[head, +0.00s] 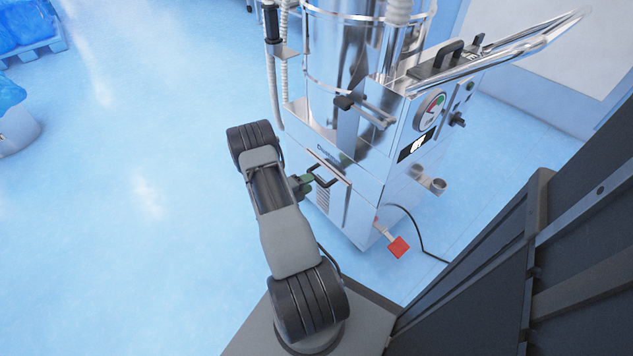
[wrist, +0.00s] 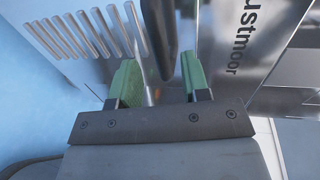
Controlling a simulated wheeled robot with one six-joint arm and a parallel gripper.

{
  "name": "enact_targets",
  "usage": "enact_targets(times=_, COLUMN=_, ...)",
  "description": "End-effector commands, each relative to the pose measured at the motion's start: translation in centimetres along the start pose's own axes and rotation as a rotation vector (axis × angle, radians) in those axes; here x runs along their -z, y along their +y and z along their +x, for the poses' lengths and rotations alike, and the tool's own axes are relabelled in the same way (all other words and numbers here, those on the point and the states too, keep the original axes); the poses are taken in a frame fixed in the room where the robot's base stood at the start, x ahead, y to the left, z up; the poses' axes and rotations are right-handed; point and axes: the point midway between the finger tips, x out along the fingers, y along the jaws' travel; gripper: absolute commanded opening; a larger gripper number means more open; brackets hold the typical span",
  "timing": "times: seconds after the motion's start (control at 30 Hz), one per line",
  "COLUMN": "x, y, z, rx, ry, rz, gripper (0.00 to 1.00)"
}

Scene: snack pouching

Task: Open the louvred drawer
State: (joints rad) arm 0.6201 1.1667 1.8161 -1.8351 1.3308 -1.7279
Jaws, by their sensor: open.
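The louvred drawer (head: 338,202) is the shiny metal front low on the steel machine. Its slanted slots show at the upper left of the wrist view (wrist: 82,35). I cannot tell for sure whether it stands fully shut. A black bar handle (head: 324,178) sticks out from the front; it also shows at the top middle of the wrist view (wrist: 158,35). My gripper (head: 306,184) is open, right at the handle. In the wrist view, its green fingertips (wrist: 160,75) stand on either side of the handle's line, with gaps. The arm partly hides the drawer in the head view.
The steel machine (head: 350,110) rises above the drawer, with a gauge (head: 430,110) and a push bar (head: 510,50). A red tag-like piece (head: 398,247) and a black cable (head: 420,235) are low at its right.

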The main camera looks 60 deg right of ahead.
Motion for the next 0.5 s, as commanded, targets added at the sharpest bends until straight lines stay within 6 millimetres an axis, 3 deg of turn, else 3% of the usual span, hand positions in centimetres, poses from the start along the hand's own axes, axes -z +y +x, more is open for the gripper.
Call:
enact_targets(times=0.2, x=0.0, y=0.2, z=3.1, rx=-0.001, ry=0.002, rz=0.002, gripper=0.43)
enact_targets(times=0.5, x=0.0, y=0.0, z=4.5, rx=0.000, ry=0.000, rz=0.001, gripper=0.43)
